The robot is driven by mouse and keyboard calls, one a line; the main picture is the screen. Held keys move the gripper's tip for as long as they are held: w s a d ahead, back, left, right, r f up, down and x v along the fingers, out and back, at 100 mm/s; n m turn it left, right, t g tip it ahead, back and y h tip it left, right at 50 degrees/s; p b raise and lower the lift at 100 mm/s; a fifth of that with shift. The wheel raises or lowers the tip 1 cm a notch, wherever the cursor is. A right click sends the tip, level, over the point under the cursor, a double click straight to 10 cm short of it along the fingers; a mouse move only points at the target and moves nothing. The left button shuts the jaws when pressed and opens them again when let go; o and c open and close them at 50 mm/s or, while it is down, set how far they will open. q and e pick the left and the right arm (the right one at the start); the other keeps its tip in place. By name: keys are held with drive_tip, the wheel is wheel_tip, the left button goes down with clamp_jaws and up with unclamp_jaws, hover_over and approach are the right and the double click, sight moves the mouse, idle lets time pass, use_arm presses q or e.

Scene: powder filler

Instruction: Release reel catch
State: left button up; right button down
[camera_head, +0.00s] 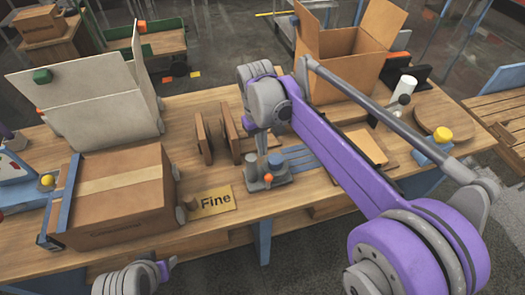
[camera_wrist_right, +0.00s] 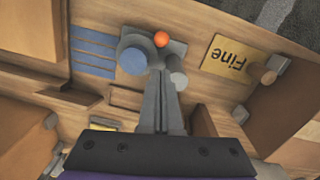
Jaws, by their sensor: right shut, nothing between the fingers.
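A small grey fixture (camera_head: 268,175) stands on the wooden bench, with an orange button and short round posts on it. In the right wrist view the orange button (camera_wrist_right: 161,39) sits at the far side of the base, with a blue-grey round knob (camera_wrist_right: 132,61) nearby. My right gripper (camera_head: 262,152) points down at the fixture, its fingers shut and empty. In the wrist view its fingertips (camera_wrist_right: 163,74) lie between the knob and a paler round post (camera_wrist_right: 178,80); contact cannot be told. Which part is the reel catch is unclear.
Two upright wooden pieces (camera_head: 204,138) stand just behind the fixture. A "Fine" sign (camera_head: 212,201) and a closed cardboard box (camera_head: 115,199) lie to its left. Blue strips (camera_head: 301,159) are on its right. An open carton (camera_head: 345,55) stands at the back right.

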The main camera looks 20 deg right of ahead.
sight(264, 166)
drive_tip(key=f, duration=0.8)
drive_tip(key=shift+s+d, duration=0.2)
drive_tip(key=shift+s, duration=0.1)
drive_tip(key=shift+s+r+t, duration=0.15)
drive_tip(key=shift+s+t, duration=0.1)
drive_tip(key=shift+t, duration=0.15)
